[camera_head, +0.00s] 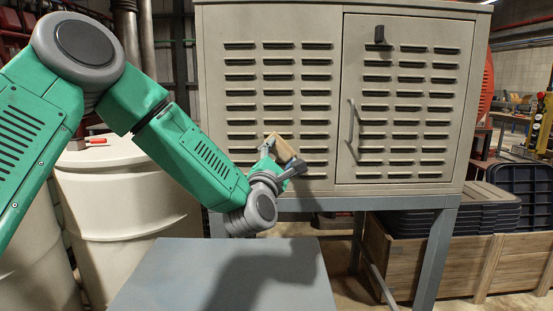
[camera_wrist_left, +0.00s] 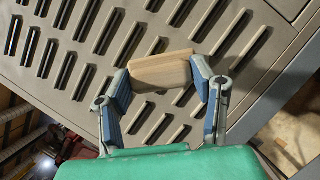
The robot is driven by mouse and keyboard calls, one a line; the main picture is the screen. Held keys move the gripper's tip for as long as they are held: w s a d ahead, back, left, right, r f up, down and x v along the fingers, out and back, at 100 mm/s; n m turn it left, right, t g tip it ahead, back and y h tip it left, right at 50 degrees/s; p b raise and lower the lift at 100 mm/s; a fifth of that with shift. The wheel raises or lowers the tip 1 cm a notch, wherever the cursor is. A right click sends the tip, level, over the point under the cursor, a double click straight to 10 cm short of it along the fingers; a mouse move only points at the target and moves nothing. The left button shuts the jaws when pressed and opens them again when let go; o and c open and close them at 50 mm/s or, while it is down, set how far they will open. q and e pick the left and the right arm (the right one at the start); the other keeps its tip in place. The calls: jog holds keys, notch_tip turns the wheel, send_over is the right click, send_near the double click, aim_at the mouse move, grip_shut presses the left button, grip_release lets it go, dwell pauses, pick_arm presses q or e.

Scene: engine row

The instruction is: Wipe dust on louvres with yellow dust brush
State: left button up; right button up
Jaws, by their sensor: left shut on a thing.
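My left gripper (camera_head: 284,158) is in front of the lower left part of the beige louvred cabinet (camera_head: 336,60). It is shut on a pale wooden block (camera_wrist_left: 160,72), which appears to be the brush's handle or back. The block also shows tilted in the head view (camera_head: 281,148). The bristles are hidden, and I cannot tell whether the brush touches the panel. The louvres (camera_head: 278,92) are rows of dark horizontal slots; they also show slanted in the left wrist view (camera_wrist_left: 85,55). Dust on them is too fine to make out. My right gripper is not in view.
A grey tabletop (camera_head: 170,280) lies below the arm, bare in view. A cabinet door with a handle (camera_head: 350,130) is at the right. White drums (camera_head: 125,205) stand at the left. A wooden crate (camera_head: 460,265) with dark lids (camera_head: 450,213) is at the right.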

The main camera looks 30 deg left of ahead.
pick_arm(q)
jog(key=a, duration=0.1)
jog(key=s+a, duration=0.1)
jog(key=a, duration=0.1)
jog(key=shift+s+a+r, duration=0.1)
jog(key=shift+s+a, duration=0.2)
jog(key=shift+s, duration=0.1)
jog(key=s+d, duration=0.1)
jog(key=s+d+b, duration=0.1)
jog(key=s, duration=0.1)
jog(key=s+d+b, duration=0.1)
jog(key=s, duration=0.1)
jog(key=shift+d, duration=0.1)
dwell(0.5)
jog(key=shift+s, duration=0.1)
